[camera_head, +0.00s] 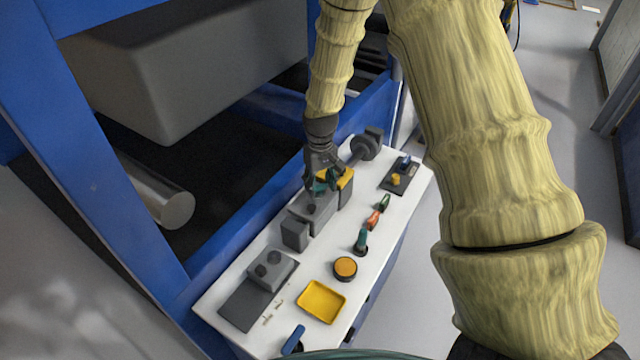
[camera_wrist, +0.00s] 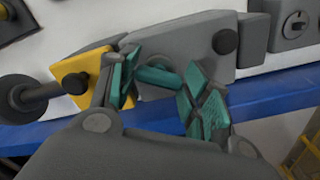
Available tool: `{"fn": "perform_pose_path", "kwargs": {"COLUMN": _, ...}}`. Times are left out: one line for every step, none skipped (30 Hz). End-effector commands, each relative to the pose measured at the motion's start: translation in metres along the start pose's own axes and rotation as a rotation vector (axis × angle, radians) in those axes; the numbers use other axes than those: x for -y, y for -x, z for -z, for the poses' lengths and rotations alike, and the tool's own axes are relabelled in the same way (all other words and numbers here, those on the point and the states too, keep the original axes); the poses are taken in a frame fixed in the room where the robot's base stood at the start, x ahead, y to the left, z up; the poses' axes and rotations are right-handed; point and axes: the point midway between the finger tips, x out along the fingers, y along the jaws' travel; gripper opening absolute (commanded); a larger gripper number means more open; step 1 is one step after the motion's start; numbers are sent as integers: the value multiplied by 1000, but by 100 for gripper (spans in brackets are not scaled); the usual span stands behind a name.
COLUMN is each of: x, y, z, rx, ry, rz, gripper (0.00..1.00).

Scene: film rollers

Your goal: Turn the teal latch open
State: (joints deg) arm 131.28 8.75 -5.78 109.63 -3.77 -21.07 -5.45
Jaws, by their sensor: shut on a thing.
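The teal latch (camera_wrist: 158,76) shows in the wrist view as a short, rounded bar against a grey block (camera_wrist: 195,35). My gripper (camera_wrist: 163,92) is shut on it, with one teal-padded finger at each end of the bar. The left finger lies beside a yellow block (camera_wrist: 88,82) with a dark knob. In the head view my gripper (camera_head: 322,182) points down at the grey block and the yellow block (camera_head: 347,180). The latch is mostly hidden by my fingers there, and its exact angle is hard to tell.
The white table (camera_head: 235,290) also bears a dark roller-like part (camera_head: 364,147), a yellow tray (camera_head: 321,301), an orange round button (camera_head: 345,268), small coloured handles (camera_head: 373,219) and a grey two-hole block (camera_head: 271,270). A blue frame (camera_head: 110,165) stands close on the left.

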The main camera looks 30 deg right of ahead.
Motion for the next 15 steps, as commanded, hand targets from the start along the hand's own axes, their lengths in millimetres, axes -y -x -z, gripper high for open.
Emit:
{"fn": "perform_pose_path", "kwargs": {"x": -1, "y": 0, "z": 0, "rx": 1, "ry": 41, "rz": 1, "gripper": 24}}
{"fn": "perform_pose_path", "kwargs": {"x": -1, "y": 0, "z": 0, "rx": 1, "ry": 68, "rz": 1, "gripper": 24}}
{"fn": "perform_pose_path", "kwargs": {"x": -1, "y": 0, "z": 0, "rx": 1, "ry": 102, "rz": 1, "gripper": 24}}
{"fn": "perform_pose_path", "kwargs": {"x": -1, "y": 0, "z": 0, "rx": 1, "ry": 129, "rz": 0, "gripper": 24}}
{"fn": "perform_pose_path", "kwargs": {"x": -2, "y": 0, "z": 0, "rx": 1, "ry": 152, "rz": 0, "gripper": 24}}
{"fn": "perform_pose_path", "kwargs": {"x": -2, "y": 0, "z": -1, "rx": 1, "ry": 184, "rz": 0, "gripper": 24}}
{"fn": "perform_pose_path", "kwargs": {"x": -2, "y": 0, "z": 0, "rx": 1, "ry": 206, "rz": 0, "gripper": 24}}
{"fn": "perform_pose_path", "kwargs": {"x": -2, "y": 0, "z": 0, "rx": 1, "ry": 228, "rz": 1, "gripper": 24}}
{"fn": "perform_pose_path", "kwargs": {"x": -2, "y": 0, "z": 0, "rx": 1, "ry": 255, "rz": 1, "gripper": 24}}
{"fn": "perform_pose_path", "kwargs": {"x": -2, "y": 0, "z": 0, "rx": 2, "ry": 275, "rz": 1, "gripper": 24}}
{"fn": "perform_pose_path", "kwargs": {"x": -2, "y": 0, "z": 0, "rx": 2, "ry": 293, "rz": 1, "gripper": 24}}
{"fn": "perform_pose_path", "kwargs": {"x": -2, "y": 0, "z": 0, "rx": 2, "ry": 315, "rz": 1, "gripper": 24}}
{"fn": "perform_pose_path", "kwargs": {"x": -2, "y": 0, "z": 0, "rx": 2, "ry": 332, "rz": 0, "gripper": 24}}
{"fn": "perform_pose_path", "kwargs": {"x": -2, "y": 0, "z": 0, "rx": 2, "ry": 347, "rz": 0, "gripper": 24}}
{"fn": "perform_pose_path", "kwargs": {"x": -2, "y": 0, "z": 0, "rx": 2, "ry": 364, "rz": 0, "gripper": 24}}
